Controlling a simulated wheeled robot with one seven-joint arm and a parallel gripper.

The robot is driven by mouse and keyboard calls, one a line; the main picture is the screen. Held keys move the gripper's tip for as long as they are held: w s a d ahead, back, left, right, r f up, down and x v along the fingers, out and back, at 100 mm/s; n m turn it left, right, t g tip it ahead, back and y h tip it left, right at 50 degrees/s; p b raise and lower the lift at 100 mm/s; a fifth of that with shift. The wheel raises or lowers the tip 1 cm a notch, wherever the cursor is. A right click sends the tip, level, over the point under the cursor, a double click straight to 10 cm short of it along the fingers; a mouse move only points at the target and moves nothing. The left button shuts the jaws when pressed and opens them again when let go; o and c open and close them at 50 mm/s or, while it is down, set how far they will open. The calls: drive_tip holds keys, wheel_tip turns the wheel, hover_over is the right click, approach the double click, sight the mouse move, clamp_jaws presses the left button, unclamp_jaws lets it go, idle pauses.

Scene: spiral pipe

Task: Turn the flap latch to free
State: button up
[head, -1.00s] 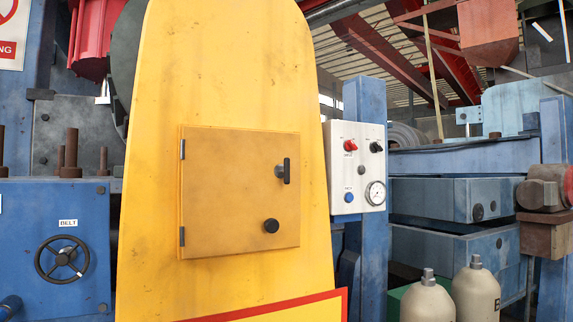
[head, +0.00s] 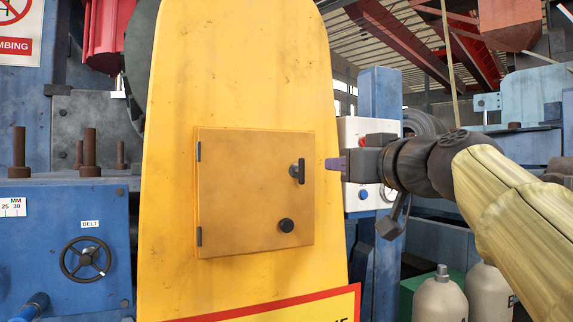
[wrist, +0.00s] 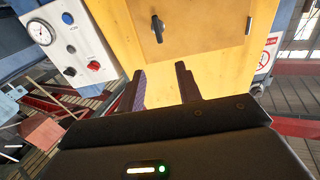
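The flap (head: 245,200) is an orange, square door, closed against a tall yellow housing. Its latch (head: 298,171) is a black T-handle near the upper right edge, standing upright. A round black knob (head: 286,225) sits below it. My gripper (head: 330,164) is just right of the latch, level with it and apart from it. In the wrist view, which looks upside down, my gripper (wrist: 160,70) shows two dark fingers spread apart with nothing between them. The latch (wrist: 157,28) is beyond the fingertips there, also upright.
A white control box (head: 360,135) with switches stands right of the housing, partly hidden by my arm; its gauge (wrist: 40,33) shows in the wrist view. Pale gas bottles (head: 440,298) stand lower right. A blue machine with a handwheel (head: 85,258) is at left.

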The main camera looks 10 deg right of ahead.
sight(303, 164)
drive_tip(key=shift+w, duration=0.15)
drive_tip(key=p+x, duration=0.8)
drive_tip(key=x, duration=0.8)
drive_tip(key=shift+w, duration=0.4)
drive_tip(key=shift+w+a, duration=0.15)
drive_tip(key=shift+w, duration=0.2)
clamp_jaws()
